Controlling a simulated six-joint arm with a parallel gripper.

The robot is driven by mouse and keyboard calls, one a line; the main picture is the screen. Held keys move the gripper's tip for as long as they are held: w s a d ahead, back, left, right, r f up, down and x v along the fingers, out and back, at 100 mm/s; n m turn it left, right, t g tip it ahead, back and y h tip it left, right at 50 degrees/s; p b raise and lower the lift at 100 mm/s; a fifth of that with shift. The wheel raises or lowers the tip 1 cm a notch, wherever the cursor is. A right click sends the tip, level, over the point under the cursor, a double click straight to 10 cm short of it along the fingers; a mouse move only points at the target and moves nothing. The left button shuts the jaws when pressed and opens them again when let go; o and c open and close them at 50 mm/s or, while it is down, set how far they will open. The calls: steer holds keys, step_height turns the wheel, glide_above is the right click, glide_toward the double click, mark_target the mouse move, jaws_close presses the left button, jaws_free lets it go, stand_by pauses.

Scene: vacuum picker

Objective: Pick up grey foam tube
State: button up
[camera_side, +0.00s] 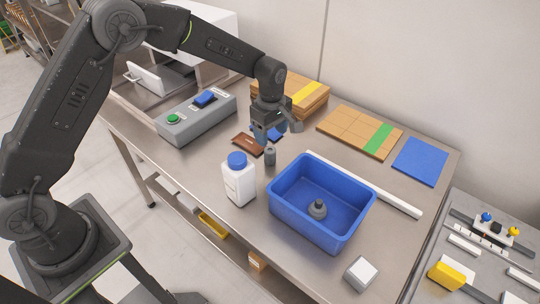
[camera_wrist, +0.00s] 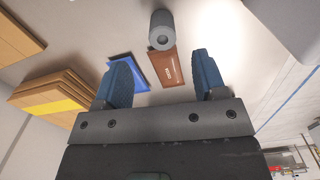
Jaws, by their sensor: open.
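The grey foam tube (camera_side: 270,157) stands upright on the metal table, just right of a white bottle with a blue cap (camera_side: 239,184). In the wrist view the tube (camera_wrist: 155,38) shows its round end with a central hole, beyond the fingertips. My gripper (camera_side: 268,137) is above and just behind the tube, pointing down, with its blue fingers open and empty. The fingers also show apart in the wrist view (camera_wrist: 161,68), with a gap between them and the tube.
A brown packet (camera_side: 248,144) lies close behind the tube. A blue bin (camera_side: 342,235) holding a grey suction cup (camera_side: 317,209) stands to the right. Cardboard boxes (camera_side: 306,101), a grey button box (camera_side: 180,130) and a small white box (camera_side: 360,274) are around. The table's front-left is clear.

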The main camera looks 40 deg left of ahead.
mark_target(270, 149)
step_height(270, 149, down, 8)
steer(key=shift+s+f, duration=0.15)
steer(key=shift+f, duration=0.05)
stand_by(0.3)
steer(key=shift+c, duration=0.3)
steer(key=c, duration=0.9)
steer(key=shift+r, duration=0.2)
steer(key=shift+c, duration=0.2)
